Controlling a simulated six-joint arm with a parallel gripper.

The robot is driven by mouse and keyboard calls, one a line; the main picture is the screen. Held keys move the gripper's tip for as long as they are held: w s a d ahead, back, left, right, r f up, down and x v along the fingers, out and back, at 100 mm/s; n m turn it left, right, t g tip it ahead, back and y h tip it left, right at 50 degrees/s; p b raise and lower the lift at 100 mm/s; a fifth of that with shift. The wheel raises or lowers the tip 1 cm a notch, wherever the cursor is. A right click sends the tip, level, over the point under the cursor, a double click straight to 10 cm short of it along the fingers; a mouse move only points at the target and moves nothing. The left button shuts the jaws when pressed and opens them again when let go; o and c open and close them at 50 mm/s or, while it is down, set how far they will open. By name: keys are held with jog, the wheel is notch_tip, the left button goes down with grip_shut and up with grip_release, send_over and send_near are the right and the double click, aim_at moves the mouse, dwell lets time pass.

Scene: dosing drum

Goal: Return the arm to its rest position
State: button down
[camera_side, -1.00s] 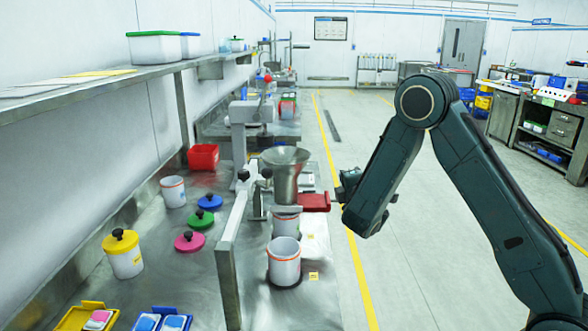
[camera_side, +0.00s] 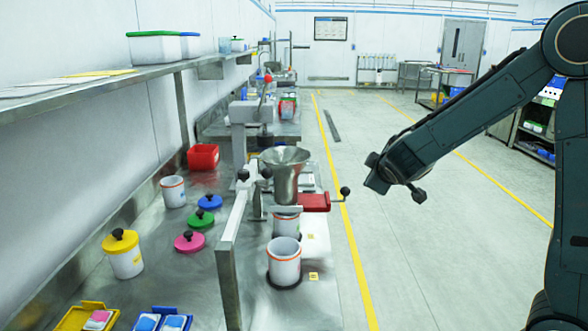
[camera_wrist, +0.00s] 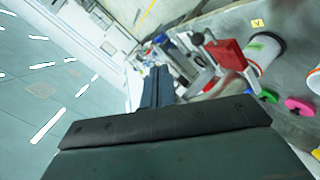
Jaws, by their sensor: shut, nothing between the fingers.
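My gripper (camera_side: 378,180) is at the end of my raised arm, over the floor to the right of the bench. In the wrist view its two fingers (camera_wrist: 157,76) are together with nothing between them. The dosing unit is a grey metal funnel (camera_side: 285,175) over a red part (camera_side: 314,202) with a crank ending in a black knob (camera_side: 345,190). My gripper is to the right of this knob and appears apart from it.
A white pot (camera_side: 284,262) stands in front of the funnel, another (camera_side: 286,224) beneath it. Lids in pink (camera_side: 189,242), green (camera_side: 201,220) and blue (camera_side: 210,202) lie on the bench (camera_side: 185,285). The floor (camera_side: 420,265) right of the yellow line is clear.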

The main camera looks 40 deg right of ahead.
jog(key=s+a+r+m+g+y, duration=0.1)
jog(key=s+a+y, duration=0.3)
jog(key=s+a, duration=0.4)
jog(key=s+a+r+m+g+y, duration=0.1)
jog(key=s+a+r+g+y, duration=0.1)
jog(key=s+a+y, duration=0.3)
jog(key=s+a, duration=0.4)
jog(key=s, duration=0.7)
jog(key=shift+a+m+y, duration=0.15)
jog(key=shift+m+y, duration=0.15)
jog(key=shift+w, duration=0.2)
